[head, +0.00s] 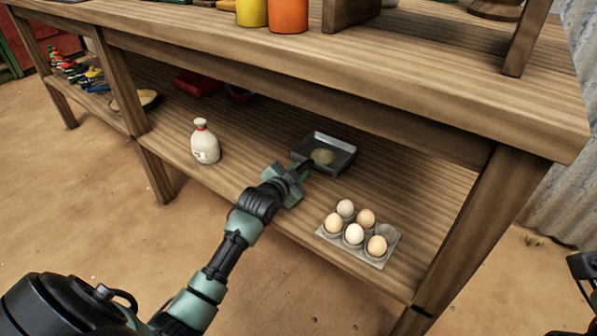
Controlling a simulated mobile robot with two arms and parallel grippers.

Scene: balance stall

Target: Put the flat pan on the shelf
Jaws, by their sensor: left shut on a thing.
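The flat pan (341,143) is a dark grey, shallow square pan with a tan patch inside. It is at the lower shelf (262,138) of the wooden stall, right of the middle. My left gripper (304,166) reaches in from the lower left and is shut on the pan's near left edge. The pan looks level, at or just above the shelf boards; I cannot tell whether it touches them. The fingertips are partly hidden. My right gripper is not in view; only a dark piece shows at the right edge.
An egg tray (391,247) with several eggs sits near the front edge, close to my arm. A red tray (199,83) lies behind. The counter (420,60) overhangs; a post (462,225) stands right.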

